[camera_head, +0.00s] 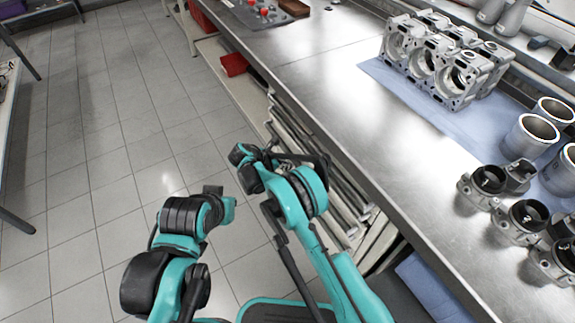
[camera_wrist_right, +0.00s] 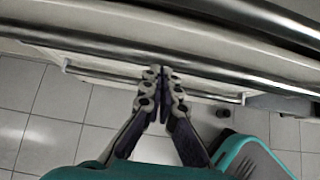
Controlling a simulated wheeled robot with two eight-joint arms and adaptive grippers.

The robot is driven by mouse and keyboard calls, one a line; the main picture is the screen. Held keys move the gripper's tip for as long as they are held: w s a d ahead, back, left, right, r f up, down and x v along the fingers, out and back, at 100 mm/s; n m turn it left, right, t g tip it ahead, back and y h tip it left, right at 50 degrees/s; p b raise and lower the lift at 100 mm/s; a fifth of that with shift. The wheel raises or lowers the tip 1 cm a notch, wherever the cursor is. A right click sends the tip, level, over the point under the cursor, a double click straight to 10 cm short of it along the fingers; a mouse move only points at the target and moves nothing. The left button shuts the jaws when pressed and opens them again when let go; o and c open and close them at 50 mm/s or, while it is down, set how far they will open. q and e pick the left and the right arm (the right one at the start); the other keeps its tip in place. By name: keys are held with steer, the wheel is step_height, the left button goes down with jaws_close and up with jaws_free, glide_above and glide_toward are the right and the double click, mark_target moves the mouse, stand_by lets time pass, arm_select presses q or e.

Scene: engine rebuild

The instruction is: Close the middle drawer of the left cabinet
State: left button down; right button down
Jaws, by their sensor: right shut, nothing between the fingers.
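The drawer cabinet (camera_head: 318,167) under the steel bench shows pale fronts with long metal bar handles, partly hidden behind my right arm. I cannot tell which front is the middle drawer or how far it stands out. In the right wrist view, a metal handle bar (camera_wrist_right: 215,70) crosses just beyond my right gripper (camera_wrist_right: 161,72). Its fingers are together and empty, with the tips at or very near the bar; contact is unclear. My left arm shows in the head view, but its gripper cannot be made out.
A red bin (camera_head: 233,64) sits on a low shelf farther along. The tiled floor (camera_head: 90,160) at left is clear.

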mark_target(298, 163)
steer(key=shift+w+d, duration=0.15)
steer(key=shift+d, duration=0.05)
steer(key=w+d, duration=0.2)
steer(key=d, duration=0.1)
steer(key=shift+w+d, duration=0.2)
stand_by(0.3)
steer(key=shift+s+a, duration=0.1)
